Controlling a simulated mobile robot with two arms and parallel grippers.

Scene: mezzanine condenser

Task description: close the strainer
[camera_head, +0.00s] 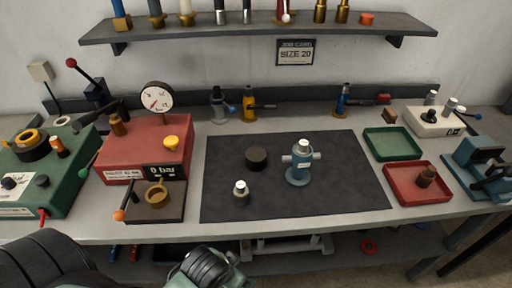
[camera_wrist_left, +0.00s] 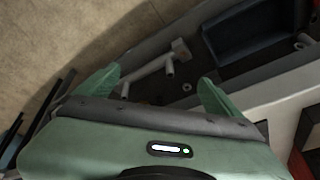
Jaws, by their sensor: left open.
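A blue-grey strainer body (camera_head: 299,168) with side stubs and a pale top stands upright on the dark mat (camera_head: 330,205). A small brass-and-white fitting (camera_head: 241,191) stands to its left on the mat. A dark round disc (camera_head: 257,157) lies behind that fitting; I cannot tell whether either is the strainer's cap. In the left wrist view, my left gripper (camera_wrist_left: 157,85) is open, with nothing between its green fingers. It is low, at the bench's front edge, away from the strainer. My right gripper is not in view.
A red test unit with a gauge (camera_head: 145,150) stands left of the mat. A green tray (camera_head: 393,144) and a red tray (camera_head: 418,183) with a brown part (camera_head: 427,176) lie to the right. A blue vise (camera_head: 482,165) is at far right. The front mat is clear.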

